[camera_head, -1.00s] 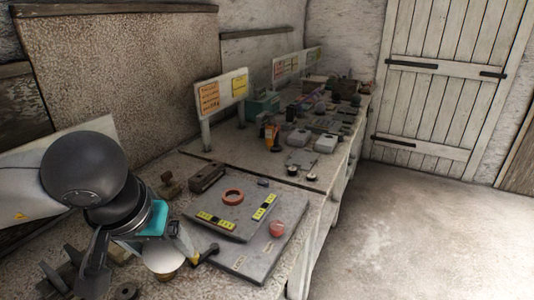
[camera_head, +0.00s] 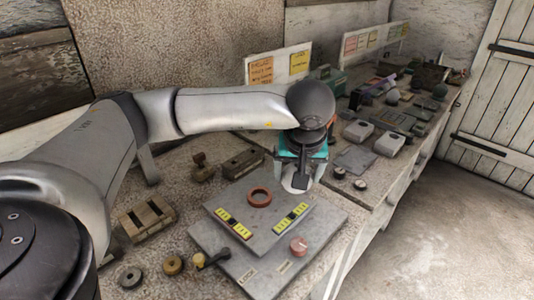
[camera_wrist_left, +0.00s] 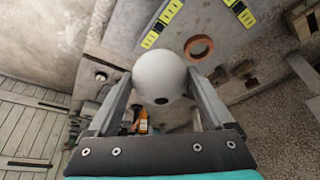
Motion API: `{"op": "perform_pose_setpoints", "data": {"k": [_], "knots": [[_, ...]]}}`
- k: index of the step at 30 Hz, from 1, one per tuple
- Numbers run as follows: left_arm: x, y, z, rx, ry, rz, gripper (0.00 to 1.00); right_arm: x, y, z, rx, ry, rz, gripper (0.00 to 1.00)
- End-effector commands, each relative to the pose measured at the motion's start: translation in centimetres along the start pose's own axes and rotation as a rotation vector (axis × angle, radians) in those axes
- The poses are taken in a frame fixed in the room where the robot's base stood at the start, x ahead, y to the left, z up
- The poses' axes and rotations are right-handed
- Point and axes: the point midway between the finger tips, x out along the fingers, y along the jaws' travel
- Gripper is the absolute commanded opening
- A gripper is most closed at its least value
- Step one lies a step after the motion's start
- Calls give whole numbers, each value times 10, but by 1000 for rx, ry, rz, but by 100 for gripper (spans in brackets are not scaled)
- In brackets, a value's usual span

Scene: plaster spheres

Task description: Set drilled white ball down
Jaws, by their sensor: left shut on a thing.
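The drilled white ball (camera_wrist_left: 160,72) sits between the two fingers of my left gripper (camera_wrist_left: 160,105) in the left wrist view, with a dark round hole facing the camera. In the head view my left gripper (camera_head: 297,182) points down near the far right corner of the raised grey plate, and only part of the ball (camera_head: 289,185) shows around the fingers. A red-brown ring (camera_head: 259,197) lies on the plate, left of and a little nearer than the ball; it also shows in the wrist view (camera_wrist_left: 199,47). My right gripper is not in view.
Wooden blocks (camera_head: 147,217) lie further left. Grey boxes (camera_head: 389,144) and clutter fill the bench behind.

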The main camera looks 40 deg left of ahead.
Motion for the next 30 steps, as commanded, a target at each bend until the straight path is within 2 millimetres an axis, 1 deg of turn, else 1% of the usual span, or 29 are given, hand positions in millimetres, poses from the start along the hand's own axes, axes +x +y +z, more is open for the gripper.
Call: {"op": "perform_pose_setpoints", "data": {"k": [1,3,6,9,12,16,28,30], "knots": [[8,-14,-13,-81,-2,-38,18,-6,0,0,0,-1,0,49],[19,-31,-26,-177,-1,-77,18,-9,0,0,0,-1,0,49],[32,-52,-41,-291,1,-122,18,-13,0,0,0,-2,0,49],[40,-69,-50,-371,0,-154,18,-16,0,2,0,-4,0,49],[46,-79,-56,-418,1,-173,18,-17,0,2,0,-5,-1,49],[49,-85,-58,-443,1,-182,18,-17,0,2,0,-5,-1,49],[48,-84,-58,-441,2,-183,18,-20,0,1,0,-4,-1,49],[52,-84,-56,-441,3,-182,18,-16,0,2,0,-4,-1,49]]}}
